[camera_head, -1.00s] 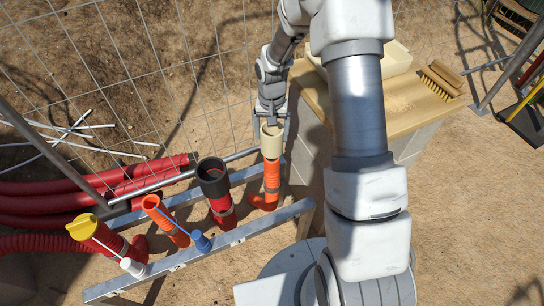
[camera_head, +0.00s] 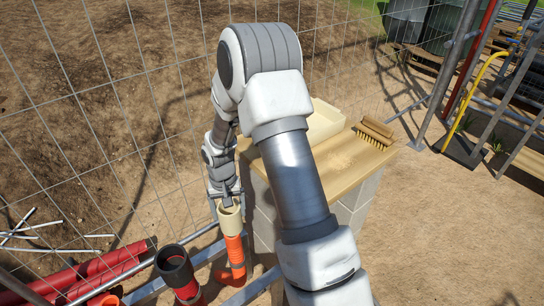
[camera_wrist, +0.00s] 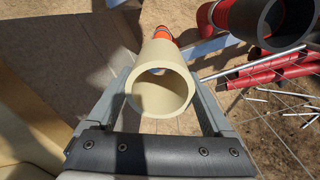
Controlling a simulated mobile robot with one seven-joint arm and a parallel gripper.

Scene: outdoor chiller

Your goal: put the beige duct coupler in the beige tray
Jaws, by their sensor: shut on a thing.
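The beige duct coupler (camera_head: 230,219) is a short, open-ended tube at the top of an upright orange pipe (camera_head: 236,252). My gripper (camera_head: 227,203) is shut on it from above. In the wrist view the coupler (camera_wrist: 143,98) lies between the two fingers, its open end toward the camera, with orange pipe beyond its far end. I cannot tell whether it still sits on the pipe. The beige tray (camera_head: 326,122) is on the wooden worktop to the right, partly hidden behind my arm. What shows of it looks empty.
A brush (camera_head: 373,134) lies on the worktop (camera_head: 350,162) right of the tray. A dark-topped red pipe (camera_head: 175,268) stands left of the coupler, in a metal rack (camera_head: 205,255). A wire fence (camera_head: 110,120) runs behind.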

